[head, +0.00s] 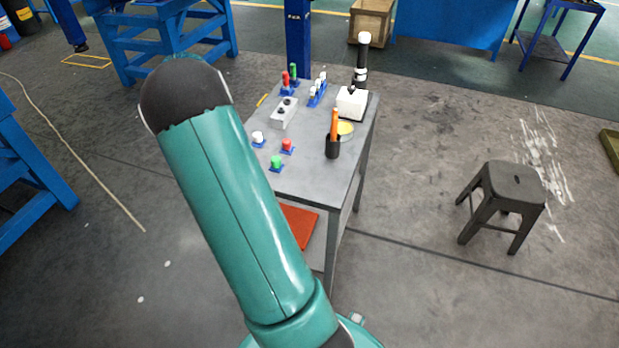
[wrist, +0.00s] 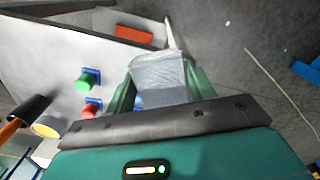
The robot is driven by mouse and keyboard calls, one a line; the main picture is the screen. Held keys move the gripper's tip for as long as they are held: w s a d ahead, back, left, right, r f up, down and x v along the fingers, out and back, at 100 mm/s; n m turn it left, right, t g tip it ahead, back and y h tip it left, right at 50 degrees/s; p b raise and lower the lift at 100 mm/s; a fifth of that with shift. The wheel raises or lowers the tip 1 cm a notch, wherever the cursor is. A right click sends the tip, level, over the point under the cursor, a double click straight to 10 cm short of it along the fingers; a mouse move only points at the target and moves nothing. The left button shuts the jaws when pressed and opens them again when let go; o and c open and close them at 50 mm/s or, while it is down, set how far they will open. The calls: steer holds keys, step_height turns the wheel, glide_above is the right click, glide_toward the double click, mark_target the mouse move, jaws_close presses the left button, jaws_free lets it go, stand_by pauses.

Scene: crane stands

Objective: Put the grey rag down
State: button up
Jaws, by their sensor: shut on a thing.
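In the wrist view, my gripper (wrist: 160,88) is shut on the grey rag (wrist: 158,72), which sits between its two green fingers. The rag is a light grey folded cloth. It shows beside the near edge of the grey table (wrist: 50,55); I cannot tell how high it is above the table or whether it touches anything. In the head view, the table (head: 312,178) stands at the middle, and my arm hides the rag and the gripper.
Green (head: 277,162) and red (head: 287,145) pieces on blue bases stand on the table. A dark stool (head: 512,185) is at the right. Open floor lies between.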

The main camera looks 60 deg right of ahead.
steer(key=s+d+r+m, duration=0.25)
steer(key=s+d, duration=0.25)
steer(key=d, duration=0.4)
steer(key=m, duration=0.3)
glide_above(321, 180)
steer(key=w, duration=0.1)
step_height(321, 180, down, 6)
steer(key=shift+w+d, duration=0.1)
steer(key=shift+s+f, duration=0.35)
steer(key=shift+f, duration=0.1)
steer(key=shift+s+f, duration=0.15)
steer(key=shift+f, duration=0.7)
steer(key=shift+s+f, duration=0.1)
steer(key=shift+f, duration=0.75)
steer(key=shift+f, duration=0.15)
steer(key=o, duration=1)
steer(key=shift+o, duration=0.2)
